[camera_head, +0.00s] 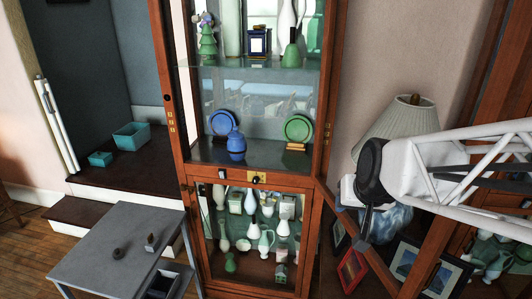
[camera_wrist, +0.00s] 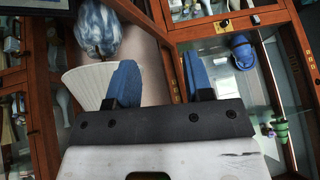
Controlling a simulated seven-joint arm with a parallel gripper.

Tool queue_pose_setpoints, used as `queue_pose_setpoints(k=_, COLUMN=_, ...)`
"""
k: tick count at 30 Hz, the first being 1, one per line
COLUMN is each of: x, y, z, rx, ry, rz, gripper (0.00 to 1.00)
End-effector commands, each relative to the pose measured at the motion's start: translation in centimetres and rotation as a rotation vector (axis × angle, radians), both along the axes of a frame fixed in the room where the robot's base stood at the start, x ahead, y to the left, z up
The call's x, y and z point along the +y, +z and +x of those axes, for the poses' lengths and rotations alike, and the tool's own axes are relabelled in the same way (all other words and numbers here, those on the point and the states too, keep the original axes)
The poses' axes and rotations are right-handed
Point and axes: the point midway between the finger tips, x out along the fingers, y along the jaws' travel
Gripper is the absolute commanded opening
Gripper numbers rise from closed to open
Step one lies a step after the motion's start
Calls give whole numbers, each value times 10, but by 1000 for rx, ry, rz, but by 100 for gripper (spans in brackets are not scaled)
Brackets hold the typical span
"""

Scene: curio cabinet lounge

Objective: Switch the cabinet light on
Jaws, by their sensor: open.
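The wooden curio cabinet (camera_head: 325,130) stands upright in the middle of the head view, with glass above and below a wooden rail. On that rail are a small pale switch-like part (camera_head: 222,174) and a dark knob or lock on a brass plate (camera_head: 257,180). In the wrist view the same pale part (camera_wrist: 222,27) and brass plate (camera_wrist: 255,20) show at the upper right. My gripper (camera_head: 365,236) is right of the cabinet, apart from the rail. In the wrist view its two blue fingers (camera_wrist: 158,82) are spread with nothing between them. I cannot tell whether the light is lit.
A pleated lampshade (camera_head: 408,118) stands behind my arm. Framed pictures (camera_head: 412,270) stand at the lower right. Vases, a blue jar (camera_head: 236,145) and plates fill the cabinet. A grey table (camera_head: 105,235) stands front left. Space before the cabinet's rail looks clear.

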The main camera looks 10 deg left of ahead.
Motion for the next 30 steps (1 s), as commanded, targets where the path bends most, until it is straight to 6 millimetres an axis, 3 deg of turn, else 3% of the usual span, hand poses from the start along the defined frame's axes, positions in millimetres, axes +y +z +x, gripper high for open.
queue_pose_setpoints(k=3, x=23, y=-3, z=32, rx=-55, ry=16, rz=23, gripper=47)
queue_pose_setpoints(k=15, x=102, y=-16, z=127, rx=-248, ry=35, rz=84, gripper=47)
queue_pose_setpoints(k=30, x=206, y=-52, z=218, rx=-481, ry=9, rz=118, gripper=47)
